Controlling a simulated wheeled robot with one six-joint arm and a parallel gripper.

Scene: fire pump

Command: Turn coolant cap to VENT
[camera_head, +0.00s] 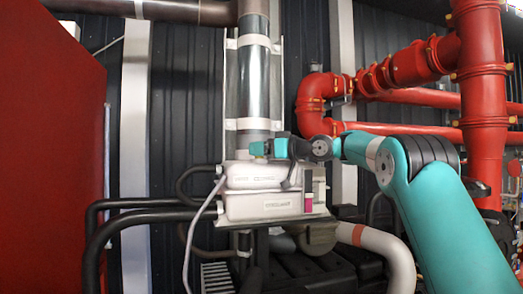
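A white coolant tank (265,206) with dark lettering stands in the middle of the view, on a bracket below a shiny vertical pipe. My teal and black arm reaches in from the lower right, and its wrist is over the tank's top right. My gripper (292,178) appears as a small dark shape by the tank's upper right edge. Its fingers are too small and dark to show whether they are open or shut. I cannot make out the coolant cap or its VENT mark; the wrist covers part of the tank top.
Thick red pipes (482,90) fill the right side. A red panel (55,150) stands at the left. Black hoses (130,218) and a thin grey cable run to the tank's left side. A pale curved pipe (388,245) and dark engine parts lie below the tank.

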